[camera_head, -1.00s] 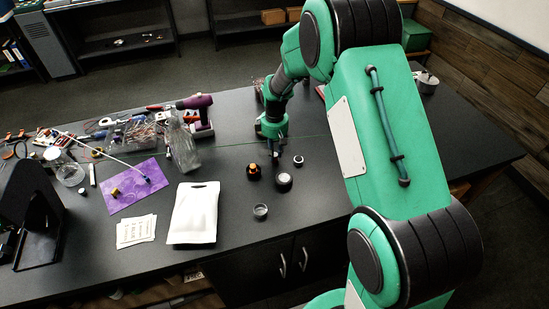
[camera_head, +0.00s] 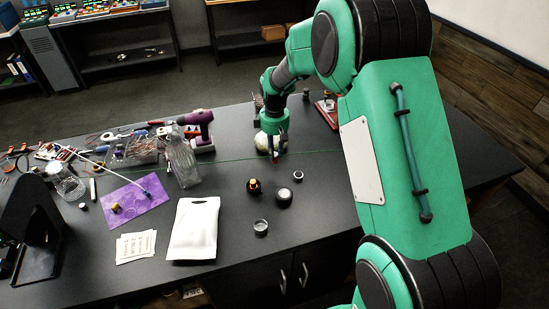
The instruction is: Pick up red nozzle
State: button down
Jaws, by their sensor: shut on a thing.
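My gripper (camera_head: 275,152) is at the end of the green arm, pointing down over the back middle of the dark table.
A white pouch (camera_head: 195,230) and glass bottle (camera_head: 182,160) are left. The table's right side is clear.

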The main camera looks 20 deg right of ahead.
jog(key=shift+r, duration=0.4)
jog(key=shift+s+a, duration=0.1)
dwell(0.3)
